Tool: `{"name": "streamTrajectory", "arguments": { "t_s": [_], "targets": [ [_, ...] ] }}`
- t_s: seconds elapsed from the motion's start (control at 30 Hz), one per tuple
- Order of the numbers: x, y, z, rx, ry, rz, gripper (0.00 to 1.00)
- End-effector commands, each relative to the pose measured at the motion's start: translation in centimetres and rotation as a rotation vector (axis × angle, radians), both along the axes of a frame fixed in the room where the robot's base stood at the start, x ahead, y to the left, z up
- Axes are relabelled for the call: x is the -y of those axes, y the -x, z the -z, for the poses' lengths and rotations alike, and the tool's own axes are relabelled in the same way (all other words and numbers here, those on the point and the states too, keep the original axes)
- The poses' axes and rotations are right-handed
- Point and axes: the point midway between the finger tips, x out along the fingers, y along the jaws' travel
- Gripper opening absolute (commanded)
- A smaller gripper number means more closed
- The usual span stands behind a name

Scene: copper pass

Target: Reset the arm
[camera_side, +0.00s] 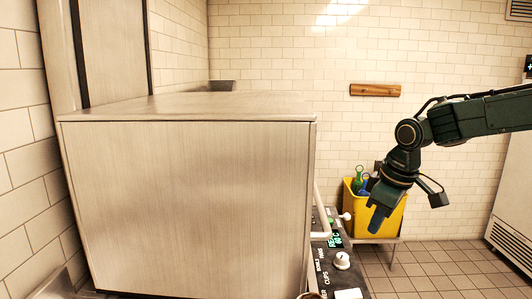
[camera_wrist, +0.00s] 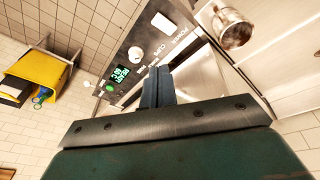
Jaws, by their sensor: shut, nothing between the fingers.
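My gripper (camera_side: 377,219) hangs from the dark arm at the right of the side view, pointing down, in front of the yellow bin and to the right of the control panel. Its fingers are shut and empty. In the wrist view my gripper (camera_wrist: 156,75) shows as dark closed fingers pointing away from the camera toward the panel and the steel machine.
A big steel machine (camera_side: 190,205) fills the left. Its control panel (camera_side: 330,250) has a green display and knobs. A yellow bin (camera_side: 389,219) with bottles stands behind my gripper. A metal cup (camera_wrist: 232,28) shows at the wrist view's top right. Tiled floor lies right.

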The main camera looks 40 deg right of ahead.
Motion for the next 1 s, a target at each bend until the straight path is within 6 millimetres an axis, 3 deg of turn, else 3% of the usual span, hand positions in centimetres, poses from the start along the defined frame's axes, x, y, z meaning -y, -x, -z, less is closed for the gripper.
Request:
{"name": "streamTrajectory", "arguments": {
  "t_s": [0.2,0.6,1.0],
  "targets": [
    [-2.4,3.6,-1.6,0.08,-0.015,0.03,0.0],
    [-5.2,9.7,-2.3,0.206,-0.071,0.086,0.0],
    [-5.8,11.4,-2.0,0.239,-0.095,0.104,0.0]
  ]
}}
